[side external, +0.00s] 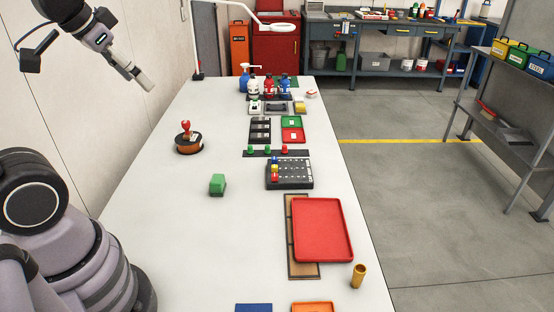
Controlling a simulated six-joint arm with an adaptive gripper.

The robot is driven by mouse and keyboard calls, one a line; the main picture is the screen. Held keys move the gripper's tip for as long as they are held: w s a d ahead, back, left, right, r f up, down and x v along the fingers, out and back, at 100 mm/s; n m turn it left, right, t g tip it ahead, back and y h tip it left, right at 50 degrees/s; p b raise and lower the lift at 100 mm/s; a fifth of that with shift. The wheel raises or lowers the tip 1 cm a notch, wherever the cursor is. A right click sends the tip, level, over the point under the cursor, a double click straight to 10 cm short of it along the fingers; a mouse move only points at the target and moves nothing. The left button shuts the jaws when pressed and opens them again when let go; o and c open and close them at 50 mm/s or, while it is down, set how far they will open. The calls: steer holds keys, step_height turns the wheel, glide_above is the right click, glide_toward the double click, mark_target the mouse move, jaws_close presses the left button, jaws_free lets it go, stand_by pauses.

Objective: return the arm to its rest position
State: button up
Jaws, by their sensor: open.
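My gripper (144,80) is at the upper left, raised in the air beside the pale wall and well above the white table (170,250). Its jaws are open and nothing shows between them. It is apart from everything on the table. Part of my arm stands at the lower left, and the links between it and the gripper are partly out of the picture.
A red tray (322,230), a dark block rack (290,174) and a brass cup (358,275) are at right. The table's front left is clear.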

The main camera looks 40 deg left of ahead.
steer(key=shift+m+g+h, duration=0.3)
steer(key=shift+g+h, duration=0.1)
steer(key=shift+h, duration=0.1)
steer(key=s, duration=0.1)
steer(key=s+d, duration=0.1)
steer(key=s, duration=0.1)
steer(key=s+d, duration=0.1)
steer(key=s, duration=0.1)
steer(key=shift+d+f, duration=0.2)
steer(key=shift+f, duration=0.05)
steer(key=shift+o, duration=0.4)
